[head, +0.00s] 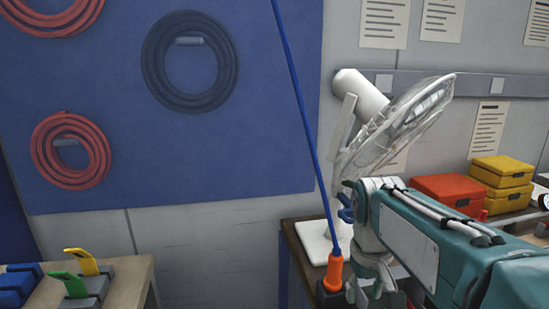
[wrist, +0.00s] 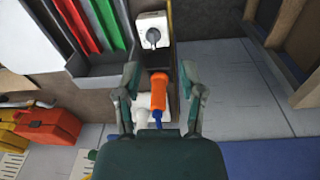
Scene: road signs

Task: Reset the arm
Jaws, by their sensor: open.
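My gripper (wrist: 160,78) is open, with its two teal and grey fingers spread apart in the wrist view. An orange plug (wrist: 157,92) with a blue cable (wrist: 158,118) shows between the fingers in that view. I cannot tell its distance from them, but neither finger appears closed on it. In the head view my teal arm reaches in from the lower right. The orange plug (head: 333,273) stands upright just left of the arm's end, and its blue cable (head: 302,112) runs up out of the picture. My fingertips are not clear there.
A white fan-like device (head: 385,125) stands behind my arm. A red case (head: 450,192) and yellow cases (head: 501,171) sit at right. A bench (head: 128,284) is at lower left. Coiled hoses hang on a blue panel (head: 270,130). A white socket (wrist: 152,30) lies beyond the plug.

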